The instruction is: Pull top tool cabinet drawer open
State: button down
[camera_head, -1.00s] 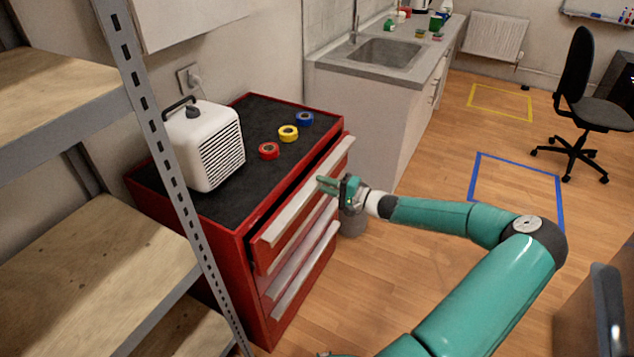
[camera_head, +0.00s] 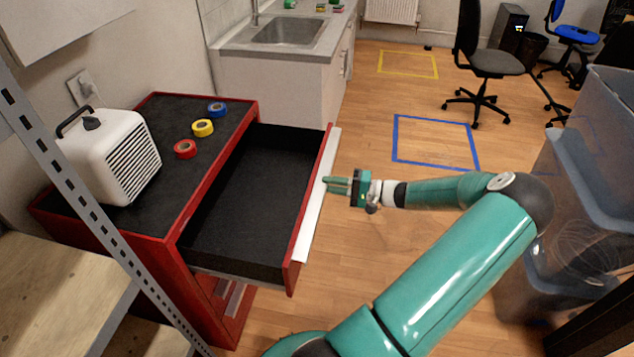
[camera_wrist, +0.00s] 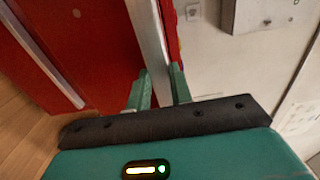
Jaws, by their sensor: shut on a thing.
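The red tool cabinet (camera_head: 160,244) stands at the left with a black top. Its top drawer (camera_head: 240,200) is pulled far out and looks empty, with a dark lining. A pale handle strip (camera_head: 318,205) runs along the drawer front. My gripper (camera_head: 328,184) is at the handle strip, at about the middle of its length. In the wrist view, the two green fingers of my gripper (camera_wrist: 158,92) sit on either side of the pale strip (camera_wrist: 147,40), shut on it. The lower drawers are mostly hidden beneath the open one.
A white heater (camera_head: 110,155) and three tape rolls (camera_head: 203,128) rest on the cabinet top. A metal shelf (camera_head: 60,285) stands close at the left. Stacked clear bins (camera_head: 590,170) stand at the right.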

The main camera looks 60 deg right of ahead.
jog(key=shift+s+f, duration=0.3)
jog(key=c, duration=1.3)
grip_release()
jog(key=shift+d, duration=0.1)
jog(key=shift+c, duration=0.2)
jog(key=shift+r, duration=0.1)
jog(key=v, duration=1.3)
jog(key=shift+s, duration=0.35)
